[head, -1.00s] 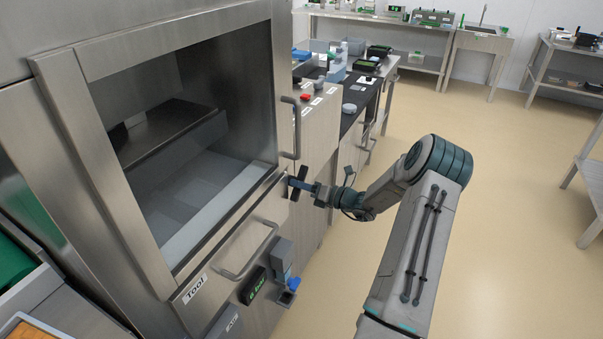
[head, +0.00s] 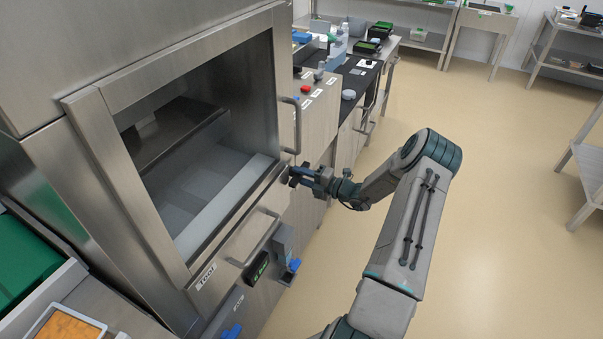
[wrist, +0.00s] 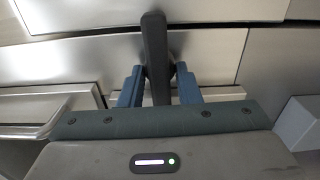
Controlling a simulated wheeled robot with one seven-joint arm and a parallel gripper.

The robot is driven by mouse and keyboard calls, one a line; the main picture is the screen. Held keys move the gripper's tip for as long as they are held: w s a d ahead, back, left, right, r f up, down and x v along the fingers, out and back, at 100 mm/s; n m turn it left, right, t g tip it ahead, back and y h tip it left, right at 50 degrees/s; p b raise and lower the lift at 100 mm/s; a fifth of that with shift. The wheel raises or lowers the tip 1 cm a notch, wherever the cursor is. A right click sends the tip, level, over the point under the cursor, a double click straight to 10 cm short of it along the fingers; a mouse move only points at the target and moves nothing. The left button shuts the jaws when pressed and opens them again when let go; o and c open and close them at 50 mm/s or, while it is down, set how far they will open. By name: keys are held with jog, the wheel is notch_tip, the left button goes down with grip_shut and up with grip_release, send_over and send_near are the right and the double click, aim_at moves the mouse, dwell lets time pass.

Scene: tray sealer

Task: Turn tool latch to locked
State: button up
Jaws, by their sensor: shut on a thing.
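The tool latch is a dark bar-shaped handle (wrist: 155,50) on the brushed-steel front, in the middle of the wrist view. In the head view it shows small and dark (head: 293,177) at the right edge of the machine front, beside the lower right corner of the window. My gripper (wrist: 158,84) has its two blue fingers on either side of the bar, shut on it. In the head view my gripper (head: 305,174) reaches the latch from the right and partly hides it. The "Tool" label (head: 205,276) sits on the panel below the window.
A vertical door handle (head: 298,125) stands just above the latch. A bar handle (head: 262,240) and a green-lit display (head: 258,268) are on the lower front. A counter (head: 350,120) with small items lies behind. The floor (head: 490,210) to the right is clear.

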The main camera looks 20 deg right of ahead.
jog(key=shift+m, duration=0.3)
jog(key=o, duration=0.7)
jog(key=shift+d, duration=0.1)
jog(key=b+v, duration=0.1)
jog(key=v, duration=1.3)
jog(key=shift+b, duration=0.3)
jog(key=shift+w, duration=0.1)
